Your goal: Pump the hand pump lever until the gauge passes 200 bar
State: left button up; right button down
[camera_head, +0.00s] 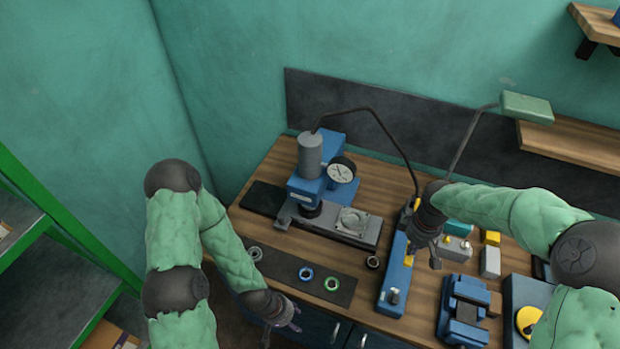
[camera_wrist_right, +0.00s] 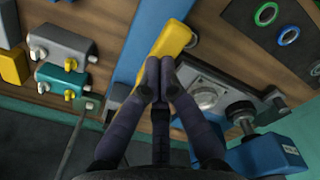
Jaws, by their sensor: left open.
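The hand pump (camera_head: 392,290) is a long blue body on the bench with a yellow lever (camera_wrist_right: 172,40) along it. My right gripper (camera_head: 424,250) is over the pump. In the right wrist view its two fingers (camera_wrist_right: 160,66) are together in front of the yellow lever. I cannot tell whether the lever is between them. The round white gauge (camera_head: 342,170) stands on the blue press (camera_head: 308,188); its reading is too small to make out. My left gripper (camera_head: 283,318) is open and empty by the bench's front edge, away from the pump.
A black hose arches from the press to the pump. A dark mat (camera_head: 300,278) with several rings lies in front of the press. Right of the pump are a blue vise (camera_head: 465,310) and small grey and teal blocks (camera_head: 458,229). A lamp (camera_head: 526,106) stands behind.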

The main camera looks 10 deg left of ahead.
notch_tip(320, 180, down, 6)
jog(key=b, duration=0.3)
jog(key=shift+s+b, duration=0.1)
jog(key=shift+b, duration=0.25)
jog(key=shift+r+p, duration=0.4)
jog(key=shift+r, duration=0.1)
notch_tip(320, 180, up, 8)
jog(key=p, duration=0.6)
jog(key=shift+f+b, duration=0.2)
jog(key=shift+b, duration=0.1)
notch_tip(320, 180, down, 6)
jog(key=b, duration=0.4)
jog(key=shift+f, duration=0.1)
jog(key=shift+r, duration=0.35)
notch_tip(320, 180, up, 13)
jog(key=p, duration=0.9)
jog(key=shift+w, duration=0.2)
